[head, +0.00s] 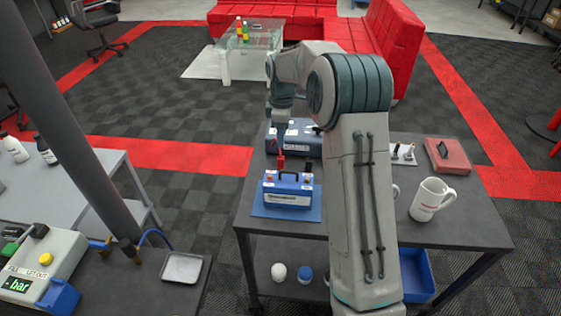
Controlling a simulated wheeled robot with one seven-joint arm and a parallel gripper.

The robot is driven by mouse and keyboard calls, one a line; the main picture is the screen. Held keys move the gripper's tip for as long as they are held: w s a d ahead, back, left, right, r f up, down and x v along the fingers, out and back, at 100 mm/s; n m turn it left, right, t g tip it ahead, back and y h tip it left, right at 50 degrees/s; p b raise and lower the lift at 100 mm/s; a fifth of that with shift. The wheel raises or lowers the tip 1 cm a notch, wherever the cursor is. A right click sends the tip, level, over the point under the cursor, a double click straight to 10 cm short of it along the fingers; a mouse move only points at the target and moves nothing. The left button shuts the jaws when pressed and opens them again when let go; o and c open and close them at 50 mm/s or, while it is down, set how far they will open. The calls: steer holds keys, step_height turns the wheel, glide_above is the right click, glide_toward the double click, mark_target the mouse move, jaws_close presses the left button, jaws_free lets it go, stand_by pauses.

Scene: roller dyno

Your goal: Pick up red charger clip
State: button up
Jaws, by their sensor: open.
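A small red clip (281,163) shows at the back left of a blue charger box (289,190) with a dark handle. The box sits on a blue mat (262,209) on the dark table. My arm reaches over the table, and my gripper (282,146) points down just above the red clip. Its fingers are small and dark here, and the gap between them is hard to make out. I see nothing held. Whether the fingers touch the clip cannot be told.
A dark blue case (300,143) stands behind the charger. A white mug (431,199), a red box (447,156) and a small tray of parts (403,153) are at the right. My arm hides the table's middle. A bench (190,297) stands at lower left.

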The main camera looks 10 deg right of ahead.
mark_target(281, 157)
step_height(281, 157, down, 12)
steer(key=shift+a+r+p, duration=0.1)
steer(key=shift+p, duration=0.5)
jaws_close()
